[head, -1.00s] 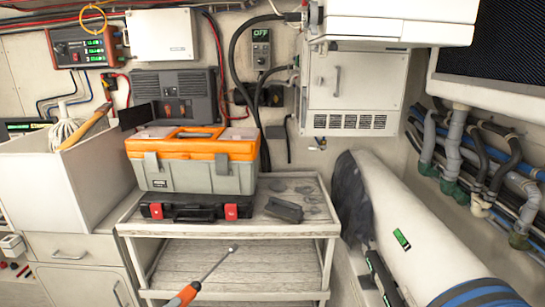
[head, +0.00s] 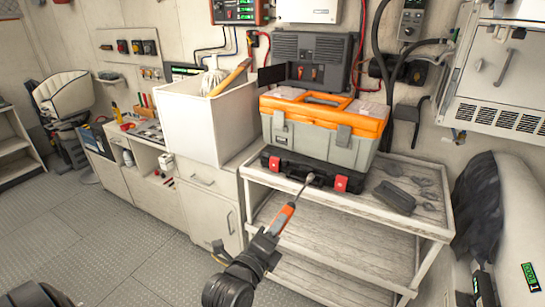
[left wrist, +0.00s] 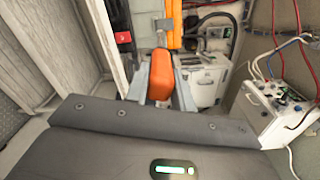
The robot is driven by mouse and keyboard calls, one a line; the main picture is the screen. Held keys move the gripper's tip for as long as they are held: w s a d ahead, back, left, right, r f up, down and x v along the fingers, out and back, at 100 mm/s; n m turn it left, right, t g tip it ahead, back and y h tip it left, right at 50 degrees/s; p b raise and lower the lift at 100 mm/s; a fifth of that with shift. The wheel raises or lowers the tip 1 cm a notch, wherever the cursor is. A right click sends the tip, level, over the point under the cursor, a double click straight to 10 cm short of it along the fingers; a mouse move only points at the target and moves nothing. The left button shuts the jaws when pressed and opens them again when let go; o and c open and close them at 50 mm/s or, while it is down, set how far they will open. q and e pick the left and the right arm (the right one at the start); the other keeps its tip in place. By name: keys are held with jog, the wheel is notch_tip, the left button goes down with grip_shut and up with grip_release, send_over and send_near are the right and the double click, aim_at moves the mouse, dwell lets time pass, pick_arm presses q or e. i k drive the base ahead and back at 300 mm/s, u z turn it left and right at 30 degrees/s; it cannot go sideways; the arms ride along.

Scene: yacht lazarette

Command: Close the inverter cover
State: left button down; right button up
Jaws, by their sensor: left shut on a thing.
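The inverter appears to be the dark grey wall box (head: 312,60) above the orange-lidded toolbox. A black flap (head: 272,77) stands out at its left side and looks like the open cover. Red parts show on the box's front. The toolbox hides its lower edge. My left gripper (head: 271,236) is in front of the cart, well below and apart from the flap. It is shut on a screwdriver (head: 284,216) with an orange handle, its shaft pointing up toward the black case. The handle also shows between the fingers in the left wrist view (left wrist: 161,76). My right gripper is out of view.
The toolbox (head: 310,140) sits on a black case (head: 305,172) on the cart (head: 370,217), below the inverter. A padded white shape (head: 515,205) is at right. Open floor lies at left.

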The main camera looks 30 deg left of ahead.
aim_at(271, 74)
jog(key=u, duration=2.95)
jog(key=i, duration=4.2)
jog(key=z, duration=3.95)
